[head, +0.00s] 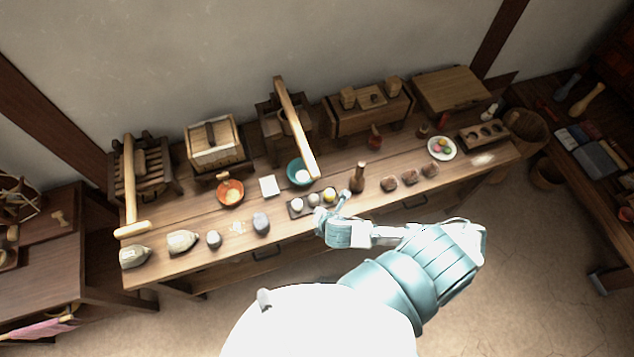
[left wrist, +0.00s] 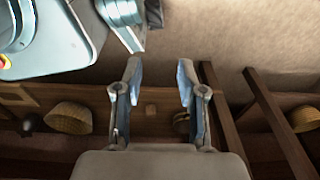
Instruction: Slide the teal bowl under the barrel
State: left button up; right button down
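The teal bowl (head: 293,170) stands on the long wooden table with something white inside. The end of a pale wooden bar (head: 300,135) crosses its right side. The bar slants down from a dark wooden frame (head: 270,118) behind the bowl, which seems to hold a round vessel; I cannot tell whether that is the barrel. My right gripper (head: 333,212) is over the table's front edge, in front of and to the right of the bowl, by the egg tray; its finger gap is unclear. My left gripper (left wrist: 158,90) shows only in the left wrist view, open and empty.
A dark tray of round pieces (head: 296,208) lies between bowl and table edge. An orange bowl (head: 230,192) and white card (head: 269,186) are left of the teal bowl; a brown bottle (head: 357,178) is right. Boxes line the back.

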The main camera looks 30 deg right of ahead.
jog(key=d+r+n+t+p, duration=0.1)
jog(key=d+r+n, duration=0.4)
jog(key=n, duration=0.4)
jog(key=shift+h, duration=0.3)
jog(key=x, duration=0.6)
jog(key=b+x, duration=0.1)
jog(key=x, duration=0.5)
jog(key=a+b+x, duration=0.1)
jog(key=x, duration=0.5)
jog(key=shift+w, duration=0.35)
pick_arm(q)
jog(key=s+a+f, duration=0.1)
jog(key=s+f, duration=0.4)
jog(key=s, duration=0.4)
jog(key=shift+a+f+g, duration=0.25)
jog(key=shift+a+g, duration=0.05)
jog(key=shift+a, duration=0.05)
